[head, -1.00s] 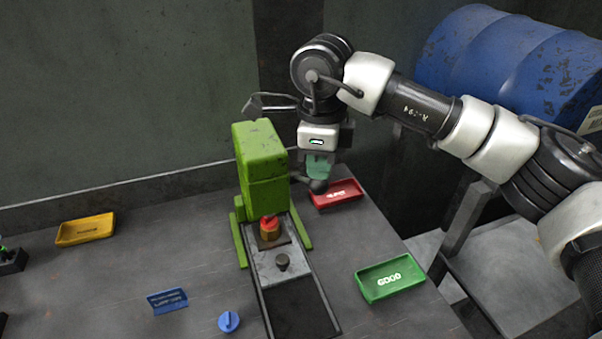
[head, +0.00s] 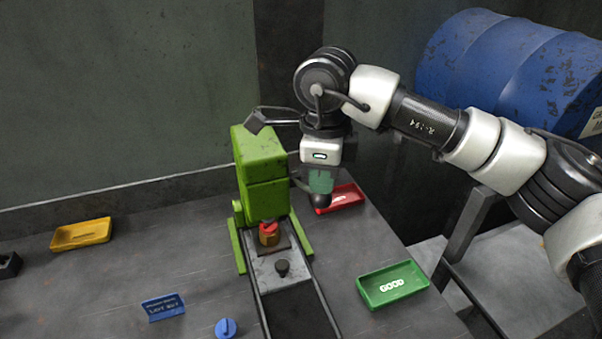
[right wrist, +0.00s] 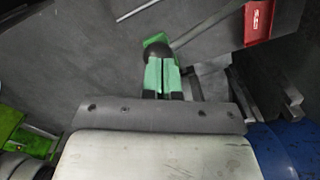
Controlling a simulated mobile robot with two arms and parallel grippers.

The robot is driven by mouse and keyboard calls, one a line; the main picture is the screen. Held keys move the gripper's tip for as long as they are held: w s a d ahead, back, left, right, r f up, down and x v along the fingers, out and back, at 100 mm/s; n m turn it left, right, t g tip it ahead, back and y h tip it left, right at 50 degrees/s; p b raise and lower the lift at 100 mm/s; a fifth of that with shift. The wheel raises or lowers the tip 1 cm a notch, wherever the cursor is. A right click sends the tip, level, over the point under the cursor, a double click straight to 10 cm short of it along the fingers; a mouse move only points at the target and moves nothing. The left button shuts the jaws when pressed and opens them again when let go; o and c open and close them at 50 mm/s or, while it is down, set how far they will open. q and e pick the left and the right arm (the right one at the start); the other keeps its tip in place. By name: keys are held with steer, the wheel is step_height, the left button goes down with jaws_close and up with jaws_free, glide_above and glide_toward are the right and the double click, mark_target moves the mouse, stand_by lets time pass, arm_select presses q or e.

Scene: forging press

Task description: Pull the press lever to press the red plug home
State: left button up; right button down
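The green press (head: 262,175) stands on the bench. The red plug (head: 270,228) sits upright on a brass-coloured piece (head: 268,239) at the front foot of the press; how deep it sits I cannot tell. The lever's dark ball knob (head: 321,201) is at the right of the press. My right gripper (head: 320,185) points down at the knob, its green fingers close together and closed on the lever's end. The right wrist view shows the knob (right wrist: 157,51) at the tips of the fingers (right wrist: 162,75). My left gripper is out of view.
A red tray (head: 345,197) is close behind my right gripper. A green GOOD tray (head: 393,285), a yellow tray (head: 80,233), a blue sign (head: 163,306) and a blue piece (head: 226,328) lie around.

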mark_target(325, 196)
steer(key=shift+f, duration=0.1)
steer(key=shift+s+d+f+b, duration=0.1)
steer(key=shift+s+f+b, duration=0.1)
steer(key=shift+f+b, duration=0.35)
steer(key=shift+s+d+f+b, duration=0.1)
steer(key=shift+s+f+b, duration=0.05)
steer(key=shift+f+b, duration=0.3)
steer(key=shift+s+f+b, duration=0.25)
steer(key=shift+f+b, duration=0.75)
steer(key=shift+b, duration=0.05)
steer(key=shift+r, duration=0.15)
steer(key=shift+r+p, duration=0.15)
steer(key=shift+p, duration=0.15)
steer(key=shift+w+a+r+p, duration=0.1)
steer(key=shift+w+r+p, duration=0.1)
steer(key=shift+r+p, duration=0.35)
steer(key=shift+w+a+r+p, duration=0.1)
steer(key=shift+w+r+p, duration=0.1)
steer(key=shift+r, duration=0.6)
